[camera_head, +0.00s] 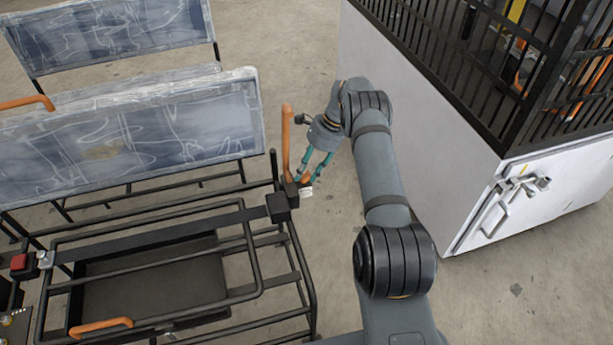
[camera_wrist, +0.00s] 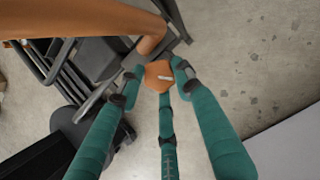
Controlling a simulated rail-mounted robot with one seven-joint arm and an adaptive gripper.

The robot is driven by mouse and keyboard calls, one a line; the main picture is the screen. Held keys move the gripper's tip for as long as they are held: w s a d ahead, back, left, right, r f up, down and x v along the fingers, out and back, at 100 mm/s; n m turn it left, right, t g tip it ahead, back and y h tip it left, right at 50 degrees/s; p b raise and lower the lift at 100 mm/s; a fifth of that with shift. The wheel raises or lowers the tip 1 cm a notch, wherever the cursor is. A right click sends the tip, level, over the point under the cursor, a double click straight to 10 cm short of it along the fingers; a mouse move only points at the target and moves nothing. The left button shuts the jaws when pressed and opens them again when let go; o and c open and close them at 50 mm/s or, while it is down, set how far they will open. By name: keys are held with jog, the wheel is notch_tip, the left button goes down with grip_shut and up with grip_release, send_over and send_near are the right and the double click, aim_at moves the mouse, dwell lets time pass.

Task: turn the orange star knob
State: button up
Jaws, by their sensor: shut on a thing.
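The orange star knob (camera_wrist: 158,73) is in the middle of the wrist view, with a small pale mark on its face. My gripper (camera_wrist: 156,84) has teal fingers with dark tips that close around the knob from several sides. In the head view, my gripper (camera_head: 308,178) reaches down to the right end of the black frame, at the foot of an upright orange handle (camera_head: 287,140). Only a little orange of the knob shows between the fingers there. The fingers hide part of the knob's edge.
The orange handle (camera_wrist: 90,18) crosses the top left of the wrist view, close to the knob. The black tubular frame (camera_head: 250,265) and worn grey seat backs (camera_head: 140,140) lie left. A white cabinet (camera_head: 430,110) with black bars stands right. Bare concrete floor lies between.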

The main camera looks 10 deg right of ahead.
jog(key=shift+w+a+r, duration=0.15)
dwell(0.4)
jog(key=o, duration=1.1)
jog(key=shift+o, duration=0.2)
jog(key=v, duration=1.2)
jog(key=x, duration=1.2)
jog(key=shift+f, duration=0.2)
jog(key=shift+r, duration=0.15)
